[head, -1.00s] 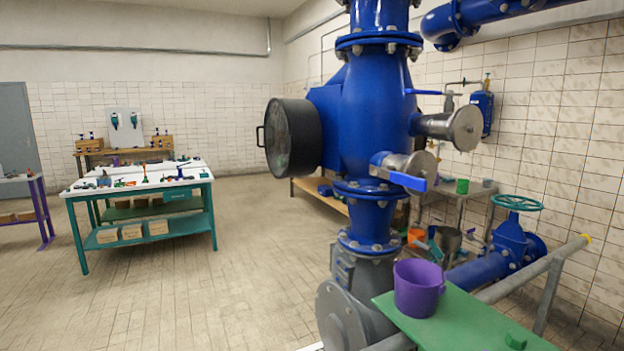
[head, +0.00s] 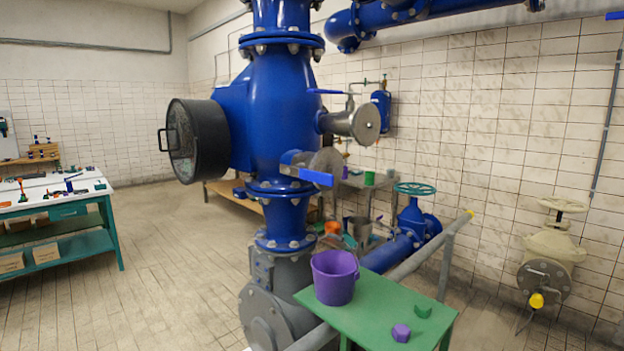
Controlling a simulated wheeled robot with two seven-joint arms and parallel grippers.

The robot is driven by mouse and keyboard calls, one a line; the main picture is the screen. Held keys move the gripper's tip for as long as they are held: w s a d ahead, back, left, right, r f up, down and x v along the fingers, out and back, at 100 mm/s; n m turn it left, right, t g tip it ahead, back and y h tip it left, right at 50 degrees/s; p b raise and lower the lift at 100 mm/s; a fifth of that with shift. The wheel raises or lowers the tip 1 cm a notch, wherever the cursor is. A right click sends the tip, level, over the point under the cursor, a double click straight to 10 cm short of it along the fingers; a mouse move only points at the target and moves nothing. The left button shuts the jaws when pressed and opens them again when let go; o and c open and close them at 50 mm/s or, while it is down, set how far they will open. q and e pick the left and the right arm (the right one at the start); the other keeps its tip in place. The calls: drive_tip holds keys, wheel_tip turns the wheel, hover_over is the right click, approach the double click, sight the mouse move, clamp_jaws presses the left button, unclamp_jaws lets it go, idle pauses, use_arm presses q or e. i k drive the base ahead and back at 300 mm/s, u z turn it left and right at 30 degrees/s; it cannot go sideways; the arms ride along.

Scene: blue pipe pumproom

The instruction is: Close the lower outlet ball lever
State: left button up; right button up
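A big blue pump body (head: 280,110) stands in the middle of the head view with two steel outlets on its right side. The lower outlet (head: 326,162) has a round flanged end and a blue lever (head: 316,177) in front of it. This lever lies roughly level, pointing right and slightly down. The upper outlet (head: 352,123) has its own thin blue lever (head: 324,91) on top, also roughly level. Neither of my grippers is in view.
A green table (head: 385,305) in front of the pump holds a purple bucket (head: 335,278), a purple block (head: 401,333) and a green block (head: 423,311). A grey rail (head: 420,258) runs behind it. A beige valve (head: 552,250) stands right; open floor (head: 160,260) lies left.

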sight(318, 177)
drive_tip(key=z, duration=0.55)
drive_tip(key=k, duration=1.3)
drive_tip(key=z, duration=0.6)
drive_tip(key=i, duration=0.55)
drive_tip(key=u, duration=0.6)
drive_tip(key=i, duration=1.2)
drive_tip(key=u, duration=0.8)
